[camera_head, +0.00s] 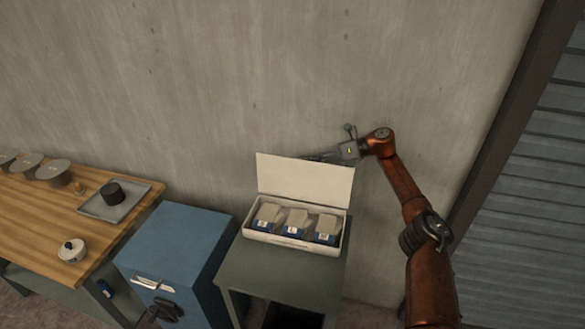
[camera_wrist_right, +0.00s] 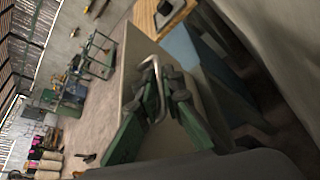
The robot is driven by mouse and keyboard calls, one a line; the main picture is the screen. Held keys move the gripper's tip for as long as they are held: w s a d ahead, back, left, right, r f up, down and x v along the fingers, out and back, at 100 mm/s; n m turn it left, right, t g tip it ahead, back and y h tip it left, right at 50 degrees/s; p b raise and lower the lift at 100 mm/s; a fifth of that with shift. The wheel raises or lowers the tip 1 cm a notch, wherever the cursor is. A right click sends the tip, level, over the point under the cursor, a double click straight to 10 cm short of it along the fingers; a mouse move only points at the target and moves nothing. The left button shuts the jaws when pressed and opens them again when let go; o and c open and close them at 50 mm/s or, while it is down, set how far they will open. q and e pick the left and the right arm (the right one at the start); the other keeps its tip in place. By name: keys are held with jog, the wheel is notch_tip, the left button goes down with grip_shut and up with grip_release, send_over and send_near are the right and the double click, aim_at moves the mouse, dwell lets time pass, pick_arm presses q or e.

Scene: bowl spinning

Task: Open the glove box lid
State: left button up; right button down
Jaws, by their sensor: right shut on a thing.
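The glove box (camera_head: 292,243) is a low white carton on the green stand. Its lid (camera_head: 305,181) stands upright along the back edge, tilted slightly. Several grey and blue glove packs (camera_head: 296,222) show inside. My right gripper (camera_head: 322,157) reaches in from the right at the lid's top edge and is shut on the lid; its fingertips are partly hidden behind it. In the right wrist view the fingers (camera_wrist_right: 160,95) are close to a pale panel.
A blue cabinet (camera_head: 176,238) stands left of the green stand (camera_head: 287,275). A wooden workbench (camera_head: 112,225) at the far left holds a tray (camera_head: 91,208), bowls and a small white pot. A concrete wall is close behind the box. A grey shutter (camera_head: 535,200) is at the right.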

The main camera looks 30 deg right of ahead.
jog(key=shift+w+d+f, duration=0.2)
jog(key=shift+f, duration=0.05)
jog(key=c, duration=2.3)
grip_release()
jog(key=shift+c, duration=0.2)
pick_arm(q)
jog(key=shift+w+f, duration=0.2)
jog(key=shift+f, duration=0.1)
jog(key=shift+w, duration=0.1)
pick_arm(e)
notch_tip(320, 180, up, 10)
